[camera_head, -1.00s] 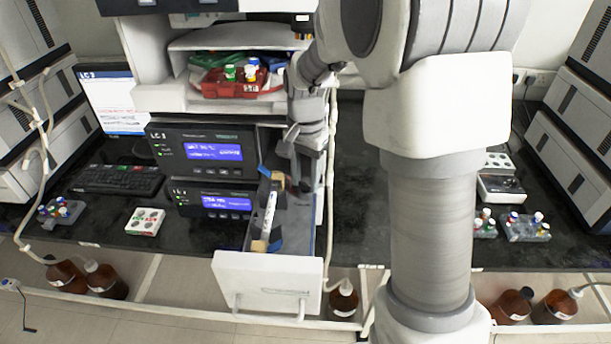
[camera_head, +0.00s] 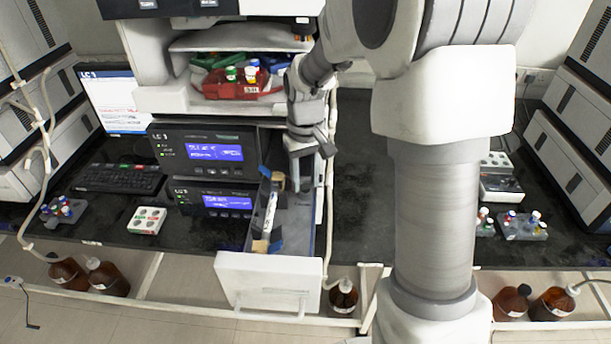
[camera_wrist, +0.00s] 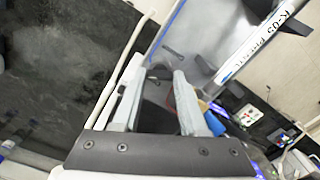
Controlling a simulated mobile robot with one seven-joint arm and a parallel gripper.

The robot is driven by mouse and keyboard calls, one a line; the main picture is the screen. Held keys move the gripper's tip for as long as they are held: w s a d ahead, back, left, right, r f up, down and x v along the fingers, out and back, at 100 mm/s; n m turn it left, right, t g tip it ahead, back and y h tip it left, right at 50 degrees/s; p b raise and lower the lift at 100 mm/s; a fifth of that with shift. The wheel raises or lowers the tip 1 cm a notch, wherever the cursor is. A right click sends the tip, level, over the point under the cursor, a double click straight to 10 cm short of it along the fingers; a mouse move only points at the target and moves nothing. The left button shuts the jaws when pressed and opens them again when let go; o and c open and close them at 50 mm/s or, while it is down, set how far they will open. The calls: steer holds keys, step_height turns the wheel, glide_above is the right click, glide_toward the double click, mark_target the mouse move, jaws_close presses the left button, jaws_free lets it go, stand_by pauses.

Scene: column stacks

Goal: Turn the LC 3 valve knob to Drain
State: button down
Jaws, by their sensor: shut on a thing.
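My gripper (camera_head: 311,165) is inside the right rear of an open drawer (camera_head: 268,281) of the LC 3 stack. In the wrist view, the two grey fingers of my gripper (camera_wrist: 160,74) stand apart, with a dark piece, apparently the valve knob (camera_wrist: 156,93), between them. The fingers and drawer wall hide most of the knob, and its marks, including Drain, cannot be read. The LC 3 unit (camera_head: 205,152) has a lit blue display. A white labelled column (camera_head: 270,212) lies in the drawer left of my gripper and shows large in the wrist view (camera_wrist: 255,42).
A red tray with bottles (camera_head: 238,84) stands on the shelf above. White tubing (camera_head: 329,215) runs down the drawer's right side. A keyboard (camera_head: 118,179) and a white box (camera_head: 147,220) lie left. The bench right of the drawer (camera_head: 358,215) is clear.

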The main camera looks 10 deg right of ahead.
mark_target(305, 184)
steer(key=shift+n, duration=1.7)
steer(key=shift+p, duration=0.3)
steer(key=shift+c, duration=2.2)
jaws_free()
step_height(305, 184, up, 18)
steer(key=p, duration=0.1)
steer(key=shift+f, duration=0.25)
steer(key=shift+s, duration=0.1)
